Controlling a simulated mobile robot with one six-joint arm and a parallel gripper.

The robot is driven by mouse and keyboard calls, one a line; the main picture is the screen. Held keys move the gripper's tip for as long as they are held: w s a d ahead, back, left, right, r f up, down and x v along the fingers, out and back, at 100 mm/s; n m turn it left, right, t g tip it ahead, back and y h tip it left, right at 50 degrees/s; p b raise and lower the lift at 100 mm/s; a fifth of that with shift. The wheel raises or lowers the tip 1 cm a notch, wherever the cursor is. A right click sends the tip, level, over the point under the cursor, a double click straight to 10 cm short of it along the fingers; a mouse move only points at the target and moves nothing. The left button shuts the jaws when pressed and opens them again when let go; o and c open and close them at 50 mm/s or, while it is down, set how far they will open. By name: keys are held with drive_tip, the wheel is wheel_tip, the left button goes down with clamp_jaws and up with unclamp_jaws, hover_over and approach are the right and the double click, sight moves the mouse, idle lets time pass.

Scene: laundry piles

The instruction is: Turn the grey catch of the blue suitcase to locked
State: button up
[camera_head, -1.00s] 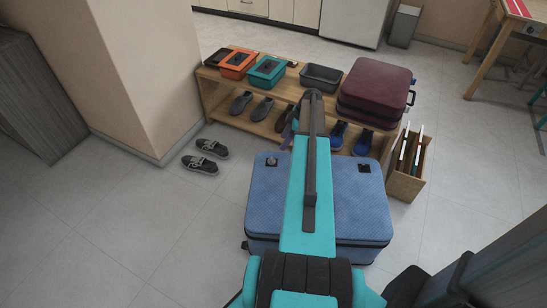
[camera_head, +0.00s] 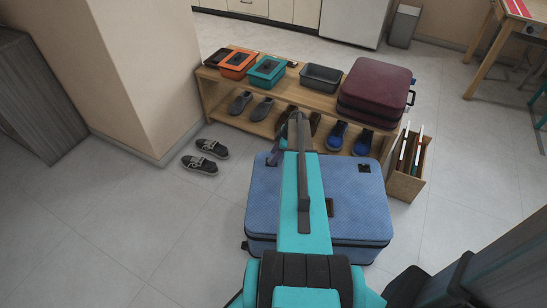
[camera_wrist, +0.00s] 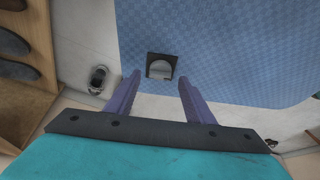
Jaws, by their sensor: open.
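The blue suitcase (camera_head: 345,220) lies flat on the floor in front of the bench. In the wrist view its blue side (camera_wrist: 240,50) fills the upper right. The grey catch (camera_wrist: 161,69), a rounded grey piece in a dark square plate, sits near the suitcase edge. My gripper (camera_wrist: 159,78) is open and empty, its two purple fingers spread on either side of the catch's line, tips just short of it. In the head view my gripper (camera_head: 273,157) is over the suitcase's far left corner and hides that catch. A second dark fitting (camera_head: 364,168) shows at the far right.
A wooden bin (camera_head: 405,185) stands at the right.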

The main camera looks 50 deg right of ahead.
drive_tip(key=shift+x, duration=0.85)
drive_tip(key=c, duration=1)
drive_tip(key=shift+c, duration=0.2)
